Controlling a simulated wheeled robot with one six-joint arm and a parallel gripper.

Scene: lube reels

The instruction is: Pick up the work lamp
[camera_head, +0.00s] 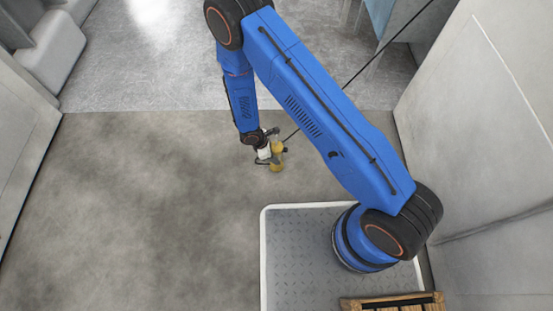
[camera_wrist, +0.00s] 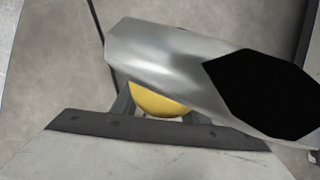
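The work lamp (camera_head: 277,154) shows in the head view as a small yellow body at the end of my arm. In the wrist view its yellow, rounded part (camera_wrist: 158,102) sits between my gripper's fingers (camera_wrist: 158,112). A silver tube with a black end crosses in front and hides part of the yellow and of the fingers. It looks like part of the lamp, but I cannot be sure. In the head view my gripper (camera_head: 264,152) is right beside the lamp. The fingers flank the yellow part closely; whether they press on it is hidden.
A thin black cable (camera_head: 348,84) runs from near the lamp up to the right, behind my arm. Grey floor (camera_head: 150,200) is open to the left. A wooden crate or pallet (camera_head: 395,303) is at the lower right. A pale wall (camera_head: 490,110) stands at the right.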

